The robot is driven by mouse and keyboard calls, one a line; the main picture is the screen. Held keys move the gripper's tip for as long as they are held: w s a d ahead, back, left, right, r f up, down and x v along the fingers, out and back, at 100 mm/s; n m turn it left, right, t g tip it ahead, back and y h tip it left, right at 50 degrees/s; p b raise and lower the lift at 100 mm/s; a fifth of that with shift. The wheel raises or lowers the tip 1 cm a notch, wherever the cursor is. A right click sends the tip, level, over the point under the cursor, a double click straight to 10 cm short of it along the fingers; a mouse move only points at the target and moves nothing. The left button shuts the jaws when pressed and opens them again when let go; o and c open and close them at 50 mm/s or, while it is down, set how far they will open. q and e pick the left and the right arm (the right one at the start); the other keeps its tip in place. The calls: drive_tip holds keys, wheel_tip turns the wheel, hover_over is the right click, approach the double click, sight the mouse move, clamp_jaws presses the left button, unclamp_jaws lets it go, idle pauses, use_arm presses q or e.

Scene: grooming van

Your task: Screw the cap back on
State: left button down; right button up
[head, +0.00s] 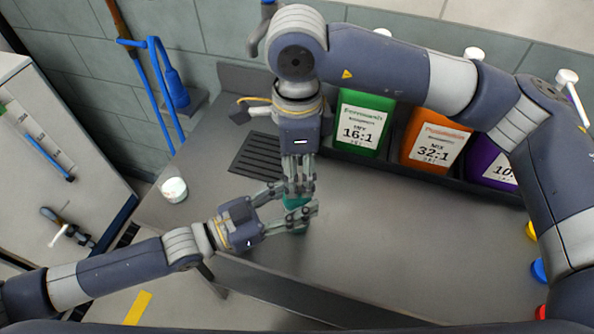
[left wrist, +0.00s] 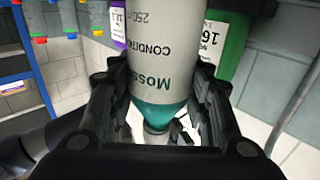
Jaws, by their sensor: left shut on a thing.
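A grey bottle with a teal shoulder, labelled "Moss Conditioner", shows upside down in the left wrist view (left wrist: 160,75). In the head view only a teal part of the bottle (head: 296,202) shows between the fingers. My left gripper (head: 298,210) is shut on the bottle from the left. My right gripper (head: 299,187) points down from above, with its fingers close over the bottle's top.
Green (head: 365,122), orange (head: 432,140) and purple (head: 490,165) jugs stand in a rack at the back. A small clear cup with white contents (head: 174,190) stands at the counter's left. A dark drain grate (head: 255,156) lies behind the grippers. The counter's right half (head: 420,235) is clear.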

wheel_tip(320, 180, up, 11)
drive_tip(key=shift+f, duration=0.2)
use_arm(q)
drive_tip(key=c, duration=0.8)
unclamp_jaws()
drive_tip(key=shift+o, duration=0.2)
drive_tip(key=shift+a, duration=0.1)
drive_tip(key=v, duration=1.2)
use_arm(e)
drive_tip(key=shift+r, duration=0.1)
